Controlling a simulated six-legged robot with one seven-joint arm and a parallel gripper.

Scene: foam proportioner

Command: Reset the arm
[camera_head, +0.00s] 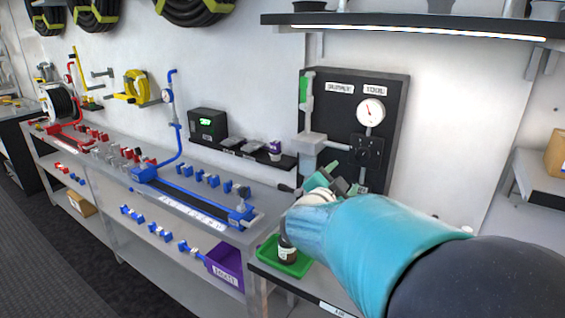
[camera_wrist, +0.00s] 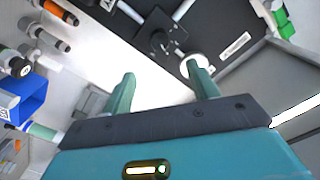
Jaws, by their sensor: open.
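My arm, with a teal sleeve, reaches in from the lower right of the head view. My gripper (camera_head: 335,182) is in front of the black wall panel, near its lower left part. In the wrist view my gripper (camera_wrist: 163,88) shows two green fingers spread apart with nothing between them. The black panel (camera_head: 388,92) carries a round white gauge (camera_head: 371,112) and a dark valve block. In the wrist view the panel (camera_wrist: 175,45) is beyond the fingers. My arm hides the panel's lower right edge.
A green tray (camera_head: 268,262) with a dark bottle (camera_head: 287,248) stands just below my gripper. A metal bench (camera_head: 110,180) with blue and red fittings runs left. A purple bin (camera_head: 226,262) sits on its lower shelf. A lit shelf (camera_head: 400,27) overhangs the panel.

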